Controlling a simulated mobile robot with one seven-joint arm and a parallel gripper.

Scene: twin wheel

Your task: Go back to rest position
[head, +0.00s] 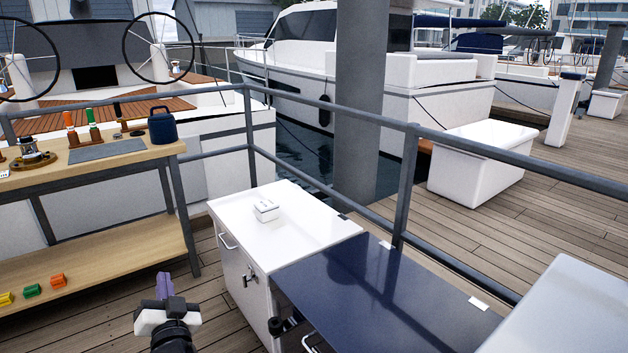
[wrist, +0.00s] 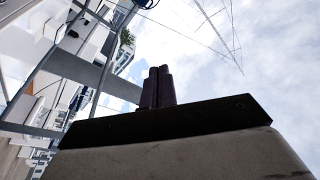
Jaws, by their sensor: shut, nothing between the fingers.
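My gripper (head: 164,286) shows at the lower left of the head view, raised in front of the deck between the wooden workbench and the white cabinet. Its fingers point up and are closed together. In the wrist view the two dark fingertips (wrist: 157,88) stand side by side against the sky with nothing between them. My gripper touches nothing that I can see.
A wooden workbench (head: 100,165) with tools stands at left, with coloured blocks (head: 32,290) on its lower shelf. A white cabinet (head: 290,235) carries a small white box (head: 265,210). A dark blue panel (head: 385,300) adjoins it. Grey railing (head: 330,112) runs behind.

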